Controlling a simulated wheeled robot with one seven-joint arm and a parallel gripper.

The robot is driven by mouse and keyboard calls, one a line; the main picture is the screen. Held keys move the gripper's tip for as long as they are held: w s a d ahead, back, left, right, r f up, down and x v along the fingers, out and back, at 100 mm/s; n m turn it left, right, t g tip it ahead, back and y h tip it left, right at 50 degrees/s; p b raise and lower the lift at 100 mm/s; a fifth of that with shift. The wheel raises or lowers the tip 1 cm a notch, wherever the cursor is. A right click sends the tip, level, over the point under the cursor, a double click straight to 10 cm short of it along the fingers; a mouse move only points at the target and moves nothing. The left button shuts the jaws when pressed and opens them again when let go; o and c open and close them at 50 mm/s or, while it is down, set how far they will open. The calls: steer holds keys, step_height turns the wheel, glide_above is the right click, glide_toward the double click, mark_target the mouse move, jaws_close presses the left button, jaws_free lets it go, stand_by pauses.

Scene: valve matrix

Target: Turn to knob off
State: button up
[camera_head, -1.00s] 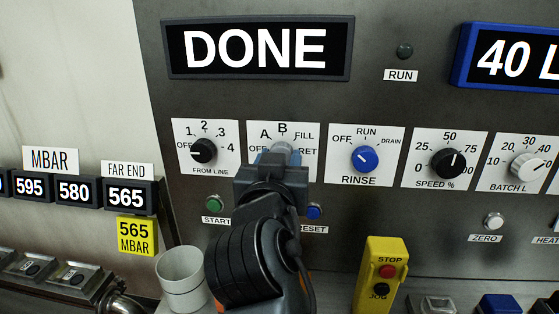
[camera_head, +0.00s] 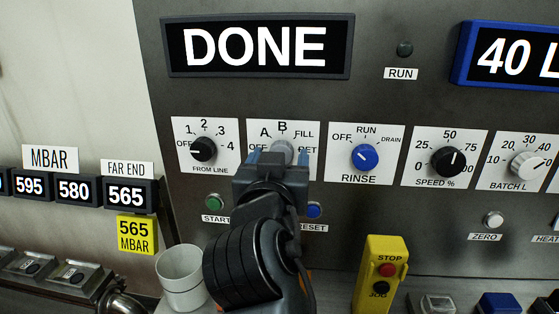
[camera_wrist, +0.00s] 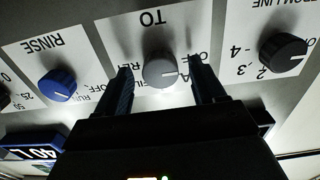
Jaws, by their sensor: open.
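The grey TO knob (camera_wrist: 160,72) sits on a white plate in the wrist view, which shows it upside down. In the head view the knob (camera_head: 283,152) is partly hidden by my gripper (camera_head: 278,157). My gripper (camera_wrist: 164,88) is open, with one finger on each side of the knob and visible gaps between. The knob's white mark points right in the wrist view, toward the OFF and A labels. I cannot tell exactly which one it meets.
The black FROM LINE knob (camera_head: 203,150) is close on the left and the blue RINSE knob (camera_head: 365,157) on the right. Green START (camera_head: 214,203) and blue RESET (camera_head: 314,211) buttons lie below. A white cup (camera_head: 182,278) and yellow STOP box (camera_head: 381,275) stand lower. The display (camera_head: 258,47) reads DONE.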

steer(key=s+b, duration=0.1)
steer(key=s, duration=0.6)
steer(key=shift+s+b, duration=0.2)
steer(key=shift+b, duration=0.15)
steer(key=shift+a, duration=0.15)
